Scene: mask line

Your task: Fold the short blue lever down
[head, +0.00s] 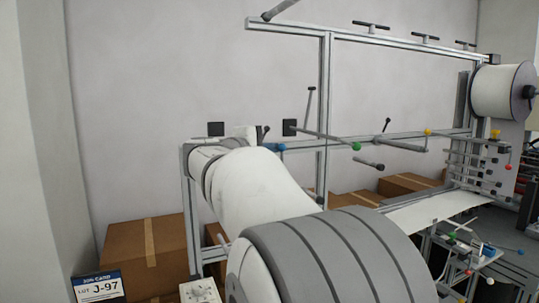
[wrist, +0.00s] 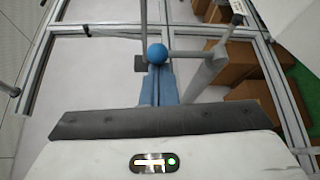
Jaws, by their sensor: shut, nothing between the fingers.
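The short blue lever's round blue knob (wrist: 157,54) shows in the upper middle of the wrist view. A thin grey rod runs from it to the right, to a thicker grey post. My gripper (wrist: 158,74) is shut and empty, its bluish fingers pointing up the picture, with their tips just below the knob. I cannot tell whether they touch it. In the head view the blue knob (head: 281,147) shows just right of my arm's far end; my arm hides much of what lies behind it, and the fingers are hard to make out.
A long rod with a green knob (head: 356,146) extends to the right of the blue knob. A yellow-knobbed lever (head: 427,132) is farther right. An aluminium frame (head: 325,100) stands around them. Cardboard boxes (head: 145,252) stand low behind. A white roll (head: 495,92) hangs at right.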

